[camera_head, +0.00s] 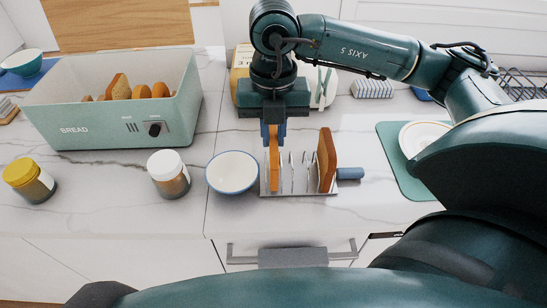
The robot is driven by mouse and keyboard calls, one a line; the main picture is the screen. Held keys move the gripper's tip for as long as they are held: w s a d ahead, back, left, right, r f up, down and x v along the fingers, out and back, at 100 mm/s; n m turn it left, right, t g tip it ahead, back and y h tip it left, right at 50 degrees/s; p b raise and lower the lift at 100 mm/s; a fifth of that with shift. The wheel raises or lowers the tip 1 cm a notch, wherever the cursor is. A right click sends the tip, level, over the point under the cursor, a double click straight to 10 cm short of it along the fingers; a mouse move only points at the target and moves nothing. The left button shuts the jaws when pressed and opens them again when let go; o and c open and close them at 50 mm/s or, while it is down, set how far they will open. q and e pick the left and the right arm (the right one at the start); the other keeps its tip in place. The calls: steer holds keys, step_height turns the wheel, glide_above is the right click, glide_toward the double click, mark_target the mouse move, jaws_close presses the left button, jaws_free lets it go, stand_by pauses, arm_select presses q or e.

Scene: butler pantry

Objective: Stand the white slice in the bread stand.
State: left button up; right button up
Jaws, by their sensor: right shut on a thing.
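My right gripper (273,137) points down over the left end of the bread stand (300,192), its fingers shut on a bread slice (274,168). That slice is upright and seen nearly edge-on, with a golden-brown crust; its face colour is hard to tell. Its lower part is at the leftmost part of the metal stand. I cannot tell whether it rests on the base. Another brown slice (326,160) stands upright at the stand's right end. Wire dividers between the two slices show no bread. My left gripper is not in view.
A white bowl (233,171) sits close left of the stand. A pale green bread bin (75,125) holds several slices. Jars with white (168,172) and yellow (28,179) lids stand at left. A green mat (392,160) with a plate (423,137) lies at right.

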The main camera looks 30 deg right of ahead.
step_height(320, 180, up, 3)
steer(key=shift+r+p, duration=0.15)
steer(key=shift+p, duration=0.7)
steer(key=shift+r+p, duration=0.55)
steer(key=shift+r, duration=0.2)
step_height(320, 180, up, 3)
steer(key=shift+r+p, duration=0.2)
steer(key=shift+p, duration=0.95)
steer(key=shift+r, duration=0.3)
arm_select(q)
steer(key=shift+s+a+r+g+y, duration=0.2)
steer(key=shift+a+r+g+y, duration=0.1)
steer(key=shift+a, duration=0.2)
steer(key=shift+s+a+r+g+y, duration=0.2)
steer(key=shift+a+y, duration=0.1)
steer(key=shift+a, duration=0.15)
arm_select(e)
steer(key=shift+r, duration=0.9)
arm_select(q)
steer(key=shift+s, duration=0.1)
